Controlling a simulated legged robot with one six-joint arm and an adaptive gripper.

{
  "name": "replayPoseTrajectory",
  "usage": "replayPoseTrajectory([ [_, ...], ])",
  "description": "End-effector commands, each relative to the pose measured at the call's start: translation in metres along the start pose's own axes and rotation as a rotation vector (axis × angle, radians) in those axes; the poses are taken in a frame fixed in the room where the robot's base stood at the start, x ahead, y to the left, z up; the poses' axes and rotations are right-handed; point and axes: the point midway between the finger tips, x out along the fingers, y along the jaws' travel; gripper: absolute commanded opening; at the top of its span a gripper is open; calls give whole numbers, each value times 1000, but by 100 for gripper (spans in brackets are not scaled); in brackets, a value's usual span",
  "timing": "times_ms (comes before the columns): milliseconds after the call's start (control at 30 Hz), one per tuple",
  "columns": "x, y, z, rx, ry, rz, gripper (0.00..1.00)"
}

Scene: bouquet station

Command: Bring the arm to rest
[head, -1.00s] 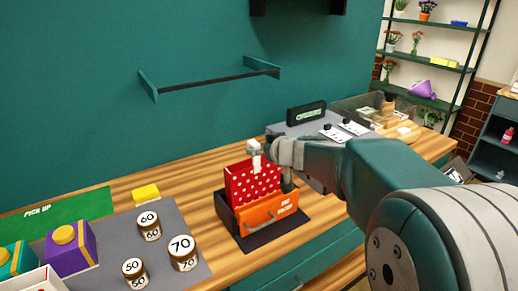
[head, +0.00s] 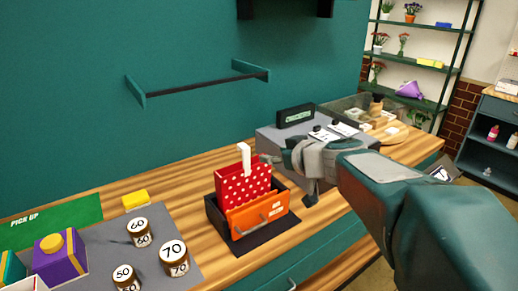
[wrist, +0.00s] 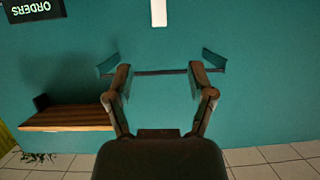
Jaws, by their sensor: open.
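My gripper (wrist: 158,95) shows in the wrist view with its two fingers spread wide and nothing between them. It faces the teal wall with the dark rail. In the head view my arm reaches in from the right, and my gripper (head: 290,155) is partly hidden behind my wrist. It is beside and to the right of a red polka-dot bag (head: 232,188), which stands upright in a dark holder (head: 216,222). A white tag or handle sticks up from the bag.
Several numbered jars (head: 173,260), a yellow block (head: 134,199) and a purple box (head: 58,262) are at the left. A grey raised surface with an orders sign (head: 296,115) is behind my arm. A wall rail (head: 200,84) hangs above; free air lies between.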

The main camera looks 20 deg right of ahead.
Motion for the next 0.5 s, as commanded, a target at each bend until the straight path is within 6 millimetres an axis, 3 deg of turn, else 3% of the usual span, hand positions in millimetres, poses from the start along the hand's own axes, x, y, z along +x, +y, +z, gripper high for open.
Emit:
replayPoseTrajectory([
  [167,-3,-10,2,5,-17,-18,70],
  [267,-12,-35,13,24,-75,-61,70],
  [500,-53,-103,65,101,-325,-118,70],
])
